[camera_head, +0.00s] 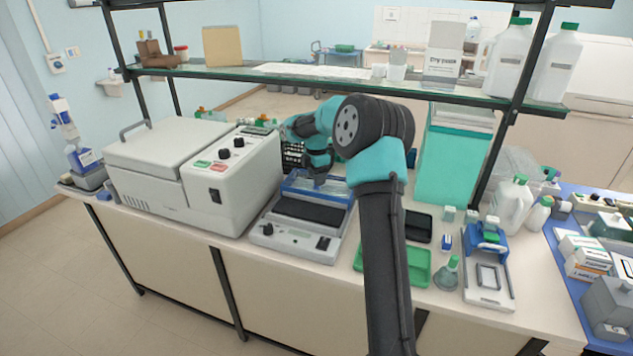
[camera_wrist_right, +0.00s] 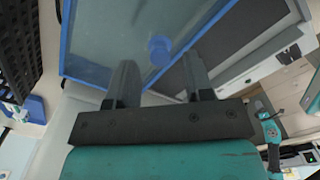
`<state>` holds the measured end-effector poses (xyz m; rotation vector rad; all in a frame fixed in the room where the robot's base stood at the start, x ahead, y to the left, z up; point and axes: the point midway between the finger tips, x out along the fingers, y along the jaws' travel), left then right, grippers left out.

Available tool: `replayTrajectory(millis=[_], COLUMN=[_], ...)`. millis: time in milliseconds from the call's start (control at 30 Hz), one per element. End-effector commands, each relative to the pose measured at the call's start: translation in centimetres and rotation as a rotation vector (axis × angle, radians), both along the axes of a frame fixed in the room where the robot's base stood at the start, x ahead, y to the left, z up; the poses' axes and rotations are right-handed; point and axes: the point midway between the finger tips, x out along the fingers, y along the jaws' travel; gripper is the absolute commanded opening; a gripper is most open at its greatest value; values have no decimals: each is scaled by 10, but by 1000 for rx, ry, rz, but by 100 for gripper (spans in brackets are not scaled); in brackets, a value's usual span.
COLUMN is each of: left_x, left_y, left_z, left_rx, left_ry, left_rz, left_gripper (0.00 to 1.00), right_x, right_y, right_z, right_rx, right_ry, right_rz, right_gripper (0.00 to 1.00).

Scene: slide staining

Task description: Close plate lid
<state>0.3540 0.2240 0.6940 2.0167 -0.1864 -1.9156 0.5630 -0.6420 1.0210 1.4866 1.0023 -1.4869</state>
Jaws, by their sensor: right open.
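The hot plate device (camera_head: 290,243) is a white box with a dark heating plate (camera_head: 309,212), which also shows in the wrist view (camera_wrist_right: 245,38). Its clear lid with a blue rim (camera_head: 341,188) is at the back of the device, and appears raised, leaving the dark plate's front part uncovered. In the wrist view the lid (camera_wrist_right: 105,35) fills the upper left, with a round blue knob (camera_wrist_right: 160,49) near its edge. My right gripper (camera_head: 318,182) is over the lid. Its fingers (camera_wrist_right: 158,78) are apart, with the knob just beyond the gap between them. My left gripper is out of view.
A large white lidded machine (camera_head: 190,185) stands close on the left. A green tray (camera_head: 418,266), a black box (camera_head: 417,227) and a teal box (camera_head: 450,165) lie to the right. A glass shelf (camera_head: 300,72) spans above. A dark rack (camera_wrist_right: 15,50) shows in the wrist view.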

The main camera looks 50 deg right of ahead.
Motion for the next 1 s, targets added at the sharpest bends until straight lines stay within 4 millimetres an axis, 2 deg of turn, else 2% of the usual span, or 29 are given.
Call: replayTrajectory(millis=[100,200,500,1000], left_x=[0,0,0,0], left_y=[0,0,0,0], left_z=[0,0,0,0], left_rx=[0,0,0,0], left_ry=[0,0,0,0], left_rz=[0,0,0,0], left_gripper=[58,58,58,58], right_x=[0,0,0,0], right_y=[0,0,0,0], right_z=[-14,-20,-22,-21], right_rx=[1,0,0,0], right_ry=[2,0,-1,-1], right_rz=[0,0,0,0], right_gripper=[47,47,47,0])
